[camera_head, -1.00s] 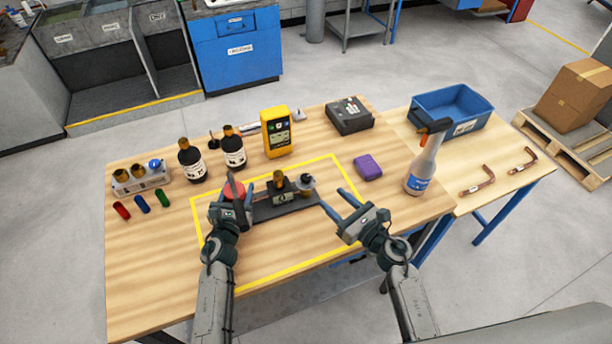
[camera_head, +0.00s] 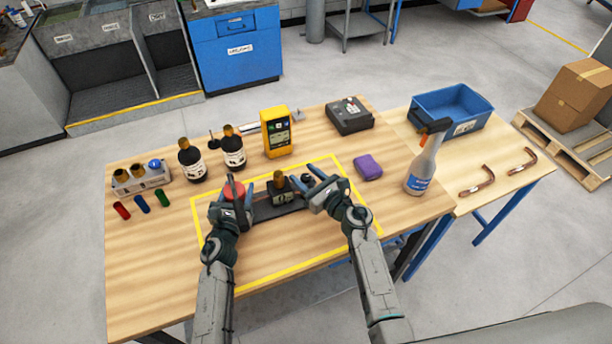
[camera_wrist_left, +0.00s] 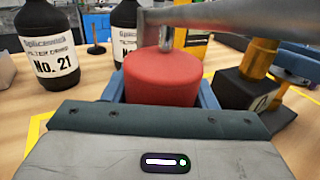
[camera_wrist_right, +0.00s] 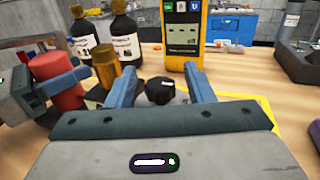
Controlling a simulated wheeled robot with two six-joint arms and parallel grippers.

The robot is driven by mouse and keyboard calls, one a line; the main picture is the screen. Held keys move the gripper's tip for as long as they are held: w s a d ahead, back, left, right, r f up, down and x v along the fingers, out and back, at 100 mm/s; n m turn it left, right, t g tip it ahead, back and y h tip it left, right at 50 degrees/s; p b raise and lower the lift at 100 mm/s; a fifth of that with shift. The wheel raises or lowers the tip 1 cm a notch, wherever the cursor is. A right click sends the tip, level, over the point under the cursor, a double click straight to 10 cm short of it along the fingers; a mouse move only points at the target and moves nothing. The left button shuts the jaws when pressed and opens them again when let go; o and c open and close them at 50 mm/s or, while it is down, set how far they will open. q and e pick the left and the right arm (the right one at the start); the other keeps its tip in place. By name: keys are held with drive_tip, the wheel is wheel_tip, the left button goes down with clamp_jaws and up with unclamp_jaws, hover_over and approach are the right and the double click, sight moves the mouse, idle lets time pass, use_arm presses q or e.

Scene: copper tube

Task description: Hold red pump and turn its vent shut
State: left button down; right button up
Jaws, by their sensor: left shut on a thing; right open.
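The red pump (camera_head: 231,190) is a red cylinder with a grey metal lever across its top, standing at the left end of a dark base (camera_head: 268,211). My left gripper (camera_head: 230,198) is shut on the pump's body; the left wrist view shows the red body (camera_wrist_left: 163,80) between its fingers. A dark knob (camera_head: 307,178), apparently the vent, is at the base's right end. My right gripper (camera_head: 309,176) is open around it. In the right wrist view the black knob (camera_wrist_right: 160,91) lies between the two spread fingers, with gaps visible on both sides.
A brass-topped dark block (camera_head: 280,189) stands mid-base, close to my right gripper's left finger. Behind are dark bottles (camera_head: 191,161), a yellow meter (camera_head: 277,133) and a purple case (camera_head: 368,166). A spray bottle (camera_head: 421,165) stands right. The table's front is clear.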

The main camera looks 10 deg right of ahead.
drive_tip(key=shift+c, duration=0.2)
drive_tip(key=c, duration=0.9)
drive_tip(key=shift+m+t+h, duration=1.1)
drive_tip(key=shift+m+h, duration=0.4)
drive_tip(key=shift+h, duration=0.6)
drive_tip(key=o, duration=0.9)
drive_tip(key=shift+o, duration=0.2)
drive_tip(key=v, duration=1.2)
drive_tip(key=shift+d, duration=0.1)
